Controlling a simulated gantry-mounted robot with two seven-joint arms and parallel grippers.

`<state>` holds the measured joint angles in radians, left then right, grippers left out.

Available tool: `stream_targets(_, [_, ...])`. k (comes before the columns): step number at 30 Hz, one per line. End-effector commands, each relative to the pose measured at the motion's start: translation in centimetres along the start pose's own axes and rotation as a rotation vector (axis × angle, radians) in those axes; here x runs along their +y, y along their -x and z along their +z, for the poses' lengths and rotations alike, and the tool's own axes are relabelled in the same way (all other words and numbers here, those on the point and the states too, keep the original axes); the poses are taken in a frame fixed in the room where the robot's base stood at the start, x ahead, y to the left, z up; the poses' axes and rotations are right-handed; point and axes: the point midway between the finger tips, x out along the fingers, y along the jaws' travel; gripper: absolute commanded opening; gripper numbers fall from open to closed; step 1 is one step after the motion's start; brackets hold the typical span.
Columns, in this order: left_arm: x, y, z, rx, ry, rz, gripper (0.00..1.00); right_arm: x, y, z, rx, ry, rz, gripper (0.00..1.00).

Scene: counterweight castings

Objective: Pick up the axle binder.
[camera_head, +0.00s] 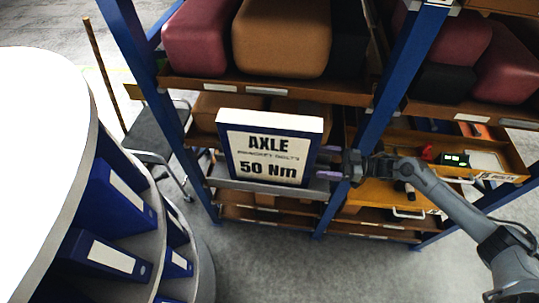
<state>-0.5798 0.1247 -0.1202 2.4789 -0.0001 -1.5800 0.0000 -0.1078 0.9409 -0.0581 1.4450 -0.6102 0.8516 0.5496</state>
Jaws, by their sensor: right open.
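The axle binder (268,150) is a blue-edged block with a white face, lettered "AXLE" and "50 Nm". It stands upright at the front of the blue-posted rack, over a grey ledge (285,191). My right gripper (329,162) comes in from the right and is open. Its two pale purple fingertips point left at the binder's right edge, one above the other. Whether they touch the binder or reach around its edge is hard to tell. My left gripper is out of view.
A blue rack post (391,75) rises just right of the binder. Large red and tan castings (281,38) fill the shelf above. An open drawer (510,150) with tools is at right. A round white stand (45,150) with blue binders (120,200) fills the left.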

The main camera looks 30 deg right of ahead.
Motion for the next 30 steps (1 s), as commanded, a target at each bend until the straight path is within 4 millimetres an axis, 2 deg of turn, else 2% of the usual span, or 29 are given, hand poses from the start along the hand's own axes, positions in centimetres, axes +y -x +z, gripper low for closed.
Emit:
stream_targets(3, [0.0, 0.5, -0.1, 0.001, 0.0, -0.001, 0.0, 0.0, -1.7, -0.2, 0.003, 0.0, 0.0, 0.88])
stream_targets(14, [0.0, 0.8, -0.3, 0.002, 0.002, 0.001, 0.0, 0.2, -4.0, 0.0, 0.001, -0.001, 0.001, 0.88])
stream_targets(24, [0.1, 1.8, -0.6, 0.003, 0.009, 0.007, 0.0, 0.7, -7.8, 0.2, 0.002, -0.001, 0.001, 0.88])
stream_targets(30, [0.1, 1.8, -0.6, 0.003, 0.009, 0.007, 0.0, 0.6, -8.4, 0.4, 0.0, 0.0, 0.0, 0.88])
